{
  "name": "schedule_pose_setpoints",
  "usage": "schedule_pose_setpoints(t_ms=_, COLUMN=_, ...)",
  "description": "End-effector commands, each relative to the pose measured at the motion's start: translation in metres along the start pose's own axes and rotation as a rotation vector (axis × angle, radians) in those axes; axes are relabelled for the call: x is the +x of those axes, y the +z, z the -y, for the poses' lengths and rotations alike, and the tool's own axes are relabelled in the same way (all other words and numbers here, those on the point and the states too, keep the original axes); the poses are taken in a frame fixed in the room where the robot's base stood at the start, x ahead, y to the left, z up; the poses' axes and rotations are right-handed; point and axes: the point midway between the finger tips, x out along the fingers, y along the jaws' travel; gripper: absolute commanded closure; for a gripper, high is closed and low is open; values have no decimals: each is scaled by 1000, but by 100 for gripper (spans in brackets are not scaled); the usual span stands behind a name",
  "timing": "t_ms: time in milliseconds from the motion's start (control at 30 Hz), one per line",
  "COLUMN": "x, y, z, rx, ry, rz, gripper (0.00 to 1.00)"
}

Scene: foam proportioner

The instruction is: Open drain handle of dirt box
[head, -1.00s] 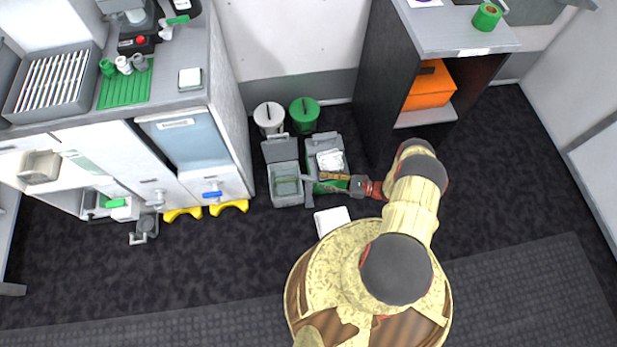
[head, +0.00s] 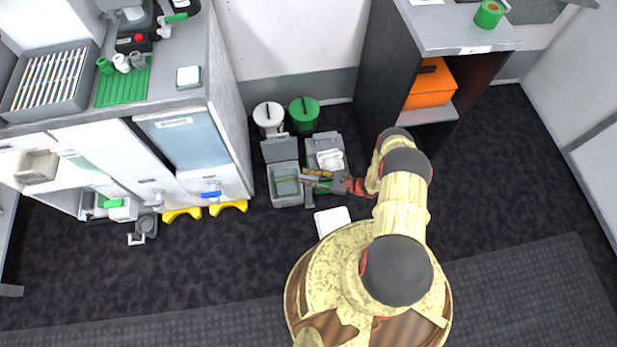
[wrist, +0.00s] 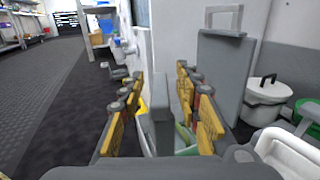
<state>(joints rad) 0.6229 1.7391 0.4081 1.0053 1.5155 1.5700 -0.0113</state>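A grey open box (head: 285,200) stands on the floor in the head view, its lid (head: 279,150) raised and greenish content inside; it looks like the dirt box. The lid also shows upright in the wrist view (wrist: 222,75). A grey upright bar (wrist: 162,112), possibly the drain handle, stands between my fingers in the wrist view. In the head view it seems to show at the box's right side (head: 309,197). My gripper (head: 318,180) is at that right side. In the wrist view my gripper (wrist: 160,98) is open around the bar, with gaps visible on both sides. The bar's lower end is hidden.
A second grey box (head: 325,150) holding a white item stands to the right. White (head: 268,118) and green (head: 304,114) lidded bins stand behind. A white plate (head: 332,221) lies in front. A cabinet (head: 213,184) is at left. Dark floor in front is mostly clear.

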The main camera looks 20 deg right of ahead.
Motion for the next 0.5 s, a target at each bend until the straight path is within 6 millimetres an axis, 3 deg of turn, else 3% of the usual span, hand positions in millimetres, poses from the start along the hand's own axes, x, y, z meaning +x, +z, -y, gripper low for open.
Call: schedule_pose_setpoints(t_ms=500, x=0, y=0, z=0, rx=0, ry=0, rz=0, gripper=95)
